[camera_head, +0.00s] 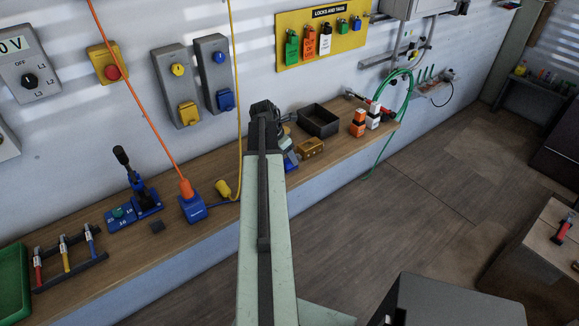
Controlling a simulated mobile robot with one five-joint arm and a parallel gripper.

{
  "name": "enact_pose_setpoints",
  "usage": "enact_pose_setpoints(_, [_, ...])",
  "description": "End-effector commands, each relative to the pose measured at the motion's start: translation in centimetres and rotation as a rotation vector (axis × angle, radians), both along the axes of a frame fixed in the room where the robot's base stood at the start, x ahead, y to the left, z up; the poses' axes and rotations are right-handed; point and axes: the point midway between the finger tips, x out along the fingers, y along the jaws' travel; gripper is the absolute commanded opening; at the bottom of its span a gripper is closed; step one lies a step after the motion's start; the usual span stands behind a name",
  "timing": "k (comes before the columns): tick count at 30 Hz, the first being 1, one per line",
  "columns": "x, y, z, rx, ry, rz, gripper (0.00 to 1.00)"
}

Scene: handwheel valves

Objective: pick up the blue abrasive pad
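A small blue block-like item (291,160), which may be the blue abrasive pad, lies on the wooden bench just right of the end of my arm. It is partly hidden by the arm and too small to identify surely. My gripper (267,112) is at the dark far end of my pale green arm, over the back of the bench near the wall. Its fingers cannot be made out, so I cannot tell whether it is open or holds anything.
A yellow-brown block (311,147) and an open black bin (318,121) stand right of the arm. A blue socket box (193,208) with an orange cable and a blue lever device (137,198) stand left. The floor (410,215) at right is clear.

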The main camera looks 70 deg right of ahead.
Motion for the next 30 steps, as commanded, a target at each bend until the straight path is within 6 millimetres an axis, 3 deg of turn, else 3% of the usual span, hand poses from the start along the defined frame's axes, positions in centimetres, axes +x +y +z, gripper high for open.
enact_pose_setpoints(1, [0.0,-0.3,-1.7,0.0,0.0,0.0,0.58])
enact_pose_setpoints(5, [-0.4,-0.9,-3.8,0.0,0.0,0.001,0.58])
enact_pose_setpoints(13, [-0.5,-1.1,-3.6,0.0,0.0,0.002,0.58])
enact_pose_setpoints(19, [-0.5,-1.1,-3.6,0.0,0.0,0.002,0.03])
enact_pose_setpoints(30, [-0.3,-1.0,-3.0,0.0,0.0,0.005,0.0])
